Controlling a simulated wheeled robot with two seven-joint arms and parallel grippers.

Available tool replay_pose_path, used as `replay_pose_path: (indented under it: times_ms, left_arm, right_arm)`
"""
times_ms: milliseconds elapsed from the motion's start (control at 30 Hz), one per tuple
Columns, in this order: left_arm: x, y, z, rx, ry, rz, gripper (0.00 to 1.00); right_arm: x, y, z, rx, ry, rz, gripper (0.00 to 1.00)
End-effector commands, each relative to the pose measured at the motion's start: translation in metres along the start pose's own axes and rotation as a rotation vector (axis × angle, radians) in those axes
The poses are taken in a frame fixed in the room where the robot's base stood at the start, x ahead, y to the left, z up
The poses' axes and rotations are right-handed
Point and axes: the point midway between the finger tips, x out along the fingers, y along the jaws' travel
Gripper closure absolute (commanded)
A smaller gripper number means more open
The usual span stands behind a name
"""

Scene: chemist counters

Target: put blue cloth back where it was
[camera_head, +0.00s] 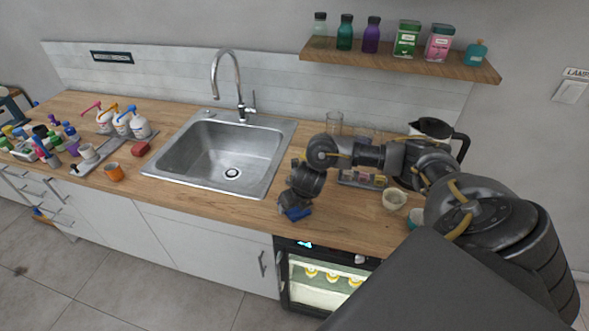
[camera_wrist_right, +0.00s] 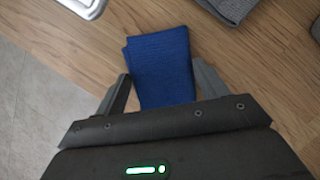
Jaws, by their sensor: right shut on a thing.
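My right gripper (camera_head: 291,207) is low over the wooden counter, between the sink's right side and the front edge. It is shut on the blue cloth (camera_head: 300,214), which shows as a small blue patch beside the jaws. In the right wrist view the folded, ribbed blue cloth (camera_wrist_right: 160,62) lies between the two fingers (camera_wrist_right: 161,78) and extends beyond their tips. I cannot tell whether it touches the counter. My left gripper is not in view.
The steel sink (camera_head: 232,160) is left of my gripper. A grey cloth (camera_wrist_right: 236,7) lies on the counter in the wrist view. Cups, including a beige one (camera_head: 394,199), and a kettle (camera_head: 437,131) stand right.

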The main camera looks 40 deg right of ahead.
Motion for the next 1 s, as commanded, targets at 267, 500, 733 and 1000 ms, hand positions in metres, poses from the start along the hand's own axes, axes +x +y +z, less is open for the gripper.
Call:
replay_pose_path:
  times_ms: [267, 500, 733, 1000]
  left_arm:
    - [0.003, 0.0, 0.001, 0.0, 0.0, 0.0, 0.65]
    - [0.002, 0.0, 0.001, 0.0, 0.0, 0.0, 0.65]
    - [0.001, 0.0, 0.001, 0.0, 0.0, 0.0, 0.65]
    - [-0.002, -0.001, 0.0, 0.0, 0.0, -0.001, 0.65]
  right_arm:
    - [0.002, 0.001, -0.001, -0.001, -0.001, 0.001, 0.49]
    - [0.002, 0.001, -0.001, -0.001, -0.001, 0.001, 0.06]
    - [0.001, 0.001, 0.0, -0.001, -0.001, 0.001, 0.06]
    - [-0.032, 0.001, 0.002, -0.006, -0.005, 0.003, 0.06]
